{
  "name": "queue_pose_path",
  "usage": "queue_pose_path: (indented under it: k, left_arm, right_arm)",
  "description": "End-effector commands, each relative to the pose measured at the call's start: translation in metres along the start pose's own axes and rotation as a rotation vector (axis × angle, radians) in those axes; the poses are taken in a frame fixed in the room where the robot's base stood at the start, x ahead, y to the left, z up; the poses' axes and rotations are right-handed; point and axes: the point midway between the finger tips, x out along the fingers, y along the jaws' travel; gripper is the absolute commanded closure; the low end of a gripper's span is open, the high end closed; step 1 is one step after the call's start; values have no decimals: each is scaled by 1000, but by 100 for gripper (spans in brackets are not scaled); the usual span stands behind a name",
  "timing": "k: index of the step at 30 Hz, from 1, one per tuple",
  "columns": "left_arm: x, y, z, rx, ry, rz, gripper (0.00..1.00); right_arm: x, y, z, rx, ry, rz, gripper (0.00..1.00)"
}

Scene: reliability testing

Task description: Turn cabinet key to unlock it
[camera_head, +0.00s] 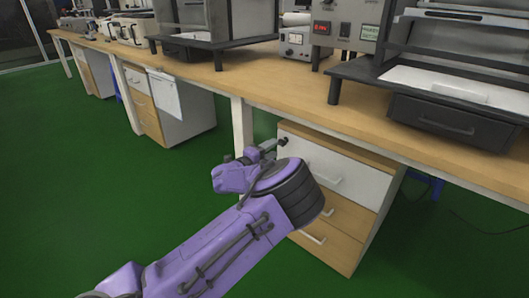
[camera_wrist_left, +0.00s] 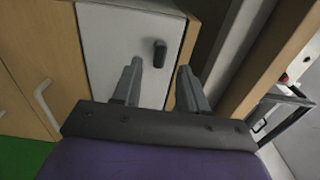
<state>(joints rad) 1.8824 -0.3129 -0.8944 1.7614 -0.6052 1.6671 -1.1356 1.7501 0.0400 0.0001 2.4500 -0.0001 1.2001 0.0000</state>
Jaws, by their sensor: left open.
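The cabinet (camera_head: 352,178) stands under the workbench, with a white top drawer front and wooden fronts below. A small dark key (camera_head: 283,142) sticks out near the upper left corner of the white front. In the left wrist view the key (camera_wrist_left: 159,53) shows against the white panel, just beyond the fingertips and between their lines. My left gripper (camera_head: 268,150) is close in front of the key; its fingers (camera_wrist_left: 158,72) are apart with nothing between them. I see no contact with the key. My right gripper is out of view.
The wooden workbench (camera_head: 240,85) runs above the cabinet, with test equipment on it. A white bench leg (camera_head: 242,125) stands just left of the cabinet. Another drawer unit (camera_head: 185,110) is farther left. Green floor (camera_head: 80,180) is clear at left.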

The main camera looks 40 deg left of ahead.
Motion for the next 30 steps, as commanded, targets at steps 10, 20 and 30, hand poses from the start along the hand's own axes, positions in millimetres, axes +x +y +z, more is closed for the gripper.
queue_pose_path:
  k: [10,20,30]
  left_arm:
    - [-58,-1,0,1,0,-1,57]
    - [-59,-1,0,1,1,-2,57]
    - [-60,4,5,-122,-28,23,57]
  right_arm:
    - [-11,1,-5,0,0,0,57]
    - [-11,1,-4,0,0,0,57]
    - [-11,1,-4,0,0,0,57]
